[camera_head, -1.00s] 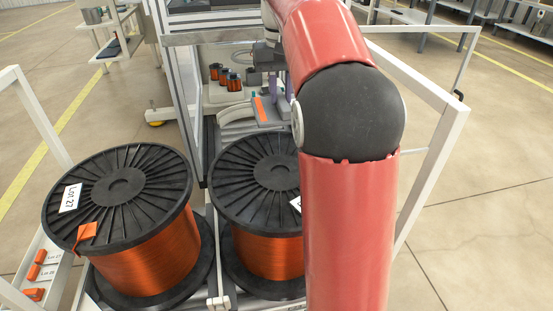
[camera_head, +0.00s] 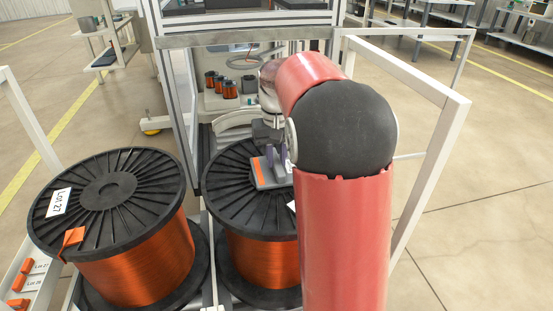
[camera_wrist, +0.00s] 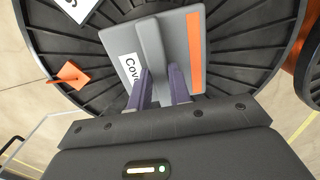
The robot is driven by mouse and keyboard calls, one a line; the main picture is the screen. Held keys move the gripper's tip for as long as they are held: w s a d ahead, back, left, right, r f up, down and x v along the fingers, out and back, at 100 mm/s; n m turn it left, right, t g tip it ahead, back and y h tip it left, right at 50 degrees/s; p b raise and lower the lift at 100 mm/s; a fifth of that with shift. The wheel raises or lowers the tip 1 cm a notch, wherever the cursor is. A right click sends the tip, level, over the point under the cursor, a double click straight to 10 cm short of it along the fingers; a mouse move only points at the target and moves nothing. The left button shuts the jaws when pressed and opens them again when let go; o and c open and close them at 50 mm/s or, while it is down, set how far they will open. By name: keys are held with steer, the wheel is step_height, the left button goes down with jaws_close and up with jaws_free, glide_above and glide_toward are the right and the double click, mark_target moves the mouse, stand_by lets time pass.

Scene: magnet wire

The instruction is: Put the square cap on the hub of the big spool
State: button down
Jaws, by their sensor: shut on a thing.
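The square cap (camera_head: 263,174) is a grey plate with an orange strip and a raised middle rib. It also shows in the wrist view (camera_wrist: 174,30), with a white label beginning "Cov". My gripper (camera_head: 278,158) is shut on the cap's rib; its two purple-grey fingers (camera_wrist: 163,82) pinch it. The cap is over the top of the right big spool (camera_head: 226,187), which has a black ribbed flange and copper-orange wire. The cap hides that spool's hub in both views. I cannot tell whether cap and spool touch.
A second big spool (camera_head: 108,190) labelled "Lot 27" stands on the left, its hub bare. An orange tag (camera_wrist: 70,75) lies on the right spool's flange. Small spools (camera_head: 230,90) stand behind. White frame rails (camera_head: 430,155) bound the right side.

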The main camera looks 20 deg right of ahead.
mark_target(276, 161)
steer(key=shift+f, duration=0.25)
steer(key=c, duration=1.3)
jaws_free()
step_height(276, 161, up, 11)
steer(key=p, duration=0.2)
steer(key=s+a+r+n+t, duration=0.1)
steer(key=s+a, duration=0.2)
steer(key=s, duration=0.3)
steer(key=s+a+r+t, duration=0.1)
steer(key=s+a+t, duration=0.15)
steer(key=s, duration=0.25)
steer(key=s+a+f+t, duration=0.1)
steer(key=s+a+f, duration=0.1)
steer(key=s+f, duration=0.2)
steer(key=s+a+f+n+t, duration=0.1)
steer(key=s+a+f, duration=0.2)
steer(key=s, duration=0.6)
steer(key=shift+s+f, duration=0.15)
steer(key=shift+f, duration=0.55)
